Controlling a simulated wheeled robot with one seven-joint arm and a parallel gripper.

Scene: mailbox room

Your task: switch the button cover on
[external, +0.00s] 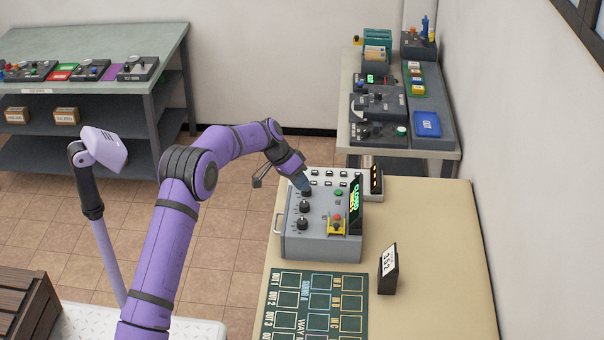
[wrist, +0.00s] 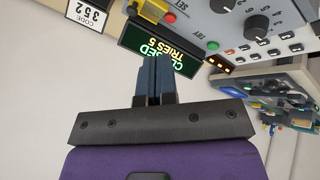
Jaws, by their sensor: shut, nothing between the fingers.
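A yellow button cover (external: 337,226) sits at the front right of the grey control box (external: 297,248), below a red button (external: 337,216). In the wrist view the yellow cover (wrist: 153,9) is at the top edge, partly cut off, with the red button (wrist: 169,18) next to it. I cannot tell whether the cover is up or down. My gripper (external: 306,187) is over the back left part of the box, near the dark knobs. In the wrist view its blue fingers (wrist: 153,62) are together and empty, in front of the display.
The box's display (wrist: 160,48) reads CLOSED, TRIES 5. Dark knobs (external: 304,207), a green button (external: 338,193) and small keys share the panel. A bench with other devices (external: 380,100) stands behind.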

